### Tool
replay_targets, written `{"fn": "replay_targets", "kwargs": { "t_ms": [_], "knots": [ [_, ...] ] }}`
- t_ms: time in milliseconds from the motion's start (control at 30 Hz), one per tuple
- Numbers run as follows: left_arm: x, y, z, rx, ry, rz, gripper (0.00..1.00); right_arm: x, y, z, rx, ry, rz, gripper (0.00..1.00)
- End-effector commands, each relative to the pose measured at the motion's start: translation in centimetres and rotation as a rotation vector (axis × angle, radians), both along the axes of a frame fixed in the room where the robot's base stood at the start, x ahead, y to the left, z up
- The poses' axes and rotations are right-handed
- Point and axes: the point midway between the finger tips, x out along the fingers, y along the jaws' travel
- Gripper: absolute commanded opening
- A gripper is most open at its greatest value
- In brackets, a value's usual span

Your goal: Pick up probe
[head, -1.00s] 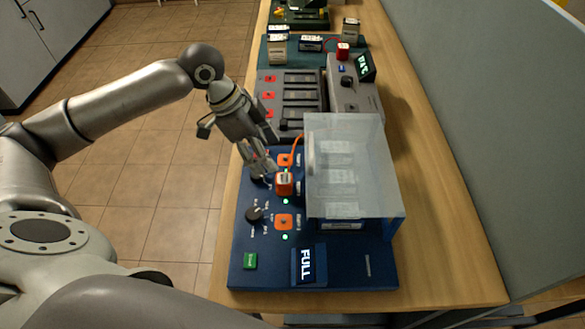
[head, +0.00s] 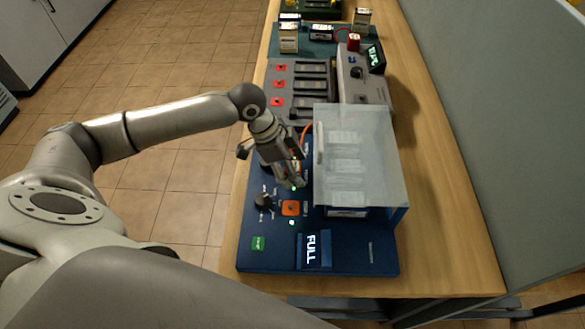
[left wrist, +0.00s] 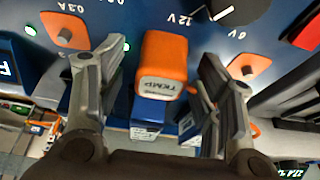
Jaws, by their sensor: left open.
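The probe (left wrist: 163,65) is an orange block with a pale label end, seen in the left wrist view between my gripper's fingers. My left gripper (left wrist: 163,52) is open, with one finger on each side of the probe and gaps showing. In the head view my left gripper (head: 296,180) reaches down over the blue panel (head: 262,222), beside the clear cover, and hides the probe. My right gripper is not in view.
A clear box cover (head: 365,150) over several cells stands just right of my gripper. Orange sockets (head: 291,208), a black knob (head: 263,200) and a FULL display (head: 313,249) are on the panel. A grey charger (head: 298,90) lies behind. An orange cable (head: 306,132) runs near the gripper.

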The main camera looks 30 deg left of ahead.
Motion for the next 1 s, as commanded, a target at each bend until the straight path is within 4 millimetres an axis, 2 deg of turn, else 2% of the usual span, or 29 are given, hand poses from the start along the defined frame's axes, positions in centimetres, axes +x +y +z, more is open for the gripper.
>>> {"fn": "replay_targets", "kwargs": {
  "t_ms": [67, 467, 767, 867, 1000],
  "knots": [
    [0.0, 0.0, 0.0, 0.0, 0.0, 0.0, 0.59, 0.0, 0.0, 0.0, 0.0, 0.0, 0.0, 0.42],
    [0.0, 0.0, 0.1, 0.0, 0.0, 0.0, 0.08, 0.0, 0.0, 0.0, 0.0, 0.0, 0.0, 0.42],
    [0.1, 0.0, 0.3, -0.001, -0.002, 0.0, 0.07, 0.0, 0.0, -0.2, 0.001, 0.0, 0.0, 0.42],
    [0.1, 0.1, 0.9, -0.001, -0.003, 0.001, 0.07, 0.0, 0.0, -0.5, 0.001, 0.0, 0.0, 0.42],
    [0.2, 0.0, 2.8, -0.002, -0.005, 0.001, 0.07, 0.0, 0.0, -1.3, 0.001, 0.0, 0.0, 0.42]
  ]
}}
